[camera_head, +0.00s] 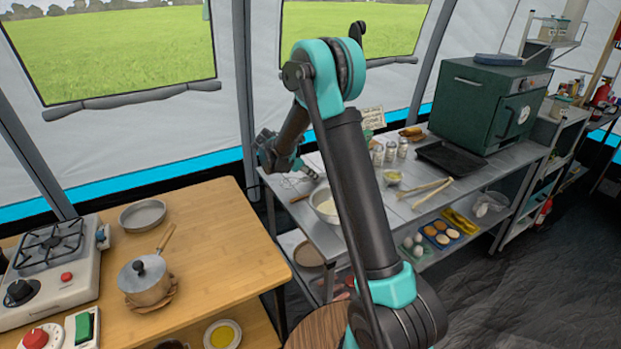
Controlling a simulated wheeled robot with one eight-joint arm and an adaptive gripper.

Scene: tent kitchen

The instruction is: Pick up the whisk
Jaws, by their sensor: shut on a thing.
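My gripper (297,166) is at the end of my arm, over the left end of the metal table. It is shut on a thin wire thing, which looks like the whisk (290,181), just below the fingers. The whisk is small in the view and partly hidden by the gripper, so its full shape and any gap to the tabletop cannot be made out. A short brown handle-like piece (299,199) shows close below it; I cannot tell whether it belongs to the whisk.
The metal table (425,208) also holds a white bowl (323,203) close to my gripper, shakers (391,152), wooden utensils (432,191), a black tray (450,158) and a green oven (490,105). A wooden table (222,235) with a pot (145,280) and stove stands left.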

